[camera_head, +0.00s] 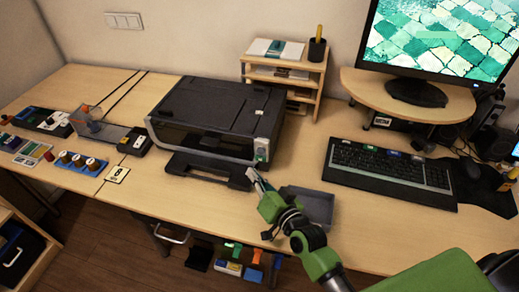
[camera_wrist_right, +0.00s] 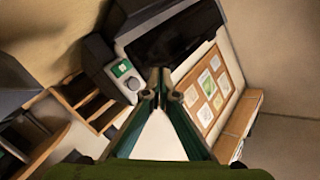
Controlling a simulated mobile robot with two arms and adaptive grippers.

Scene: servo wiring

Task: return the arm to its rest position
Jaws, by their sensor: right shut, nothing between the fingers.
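My right arm comes in from the lower right in the head view. Its green-bodied gripper (camera_head: 253,174) is in front of the printer's right front corner, beside the small grey tray. It is shut and holds nothing. In the right wrist view, the fingertips of the gripper (camera_wrist_right: 160,76) meet at the centre with nothing between them. The black printer (camera_head: 215,115) stands behind the gripper, and its green-marked panel also shows in the wrist view (camera_wrist_right: 122,70). I cannot tell whether the gripper touches the printer. My left gripper is not in view.
The grey tray (camera_head: 308,206) lies right of the gripper near the table's front edge. The keyboard (camera_head: 388,172), monitor (camera_head: 440,40) and wooden shelf (camera_head: 286,72) are farther right and back. Small parts and a blue holder (camera_head: 78,167) are at the left.

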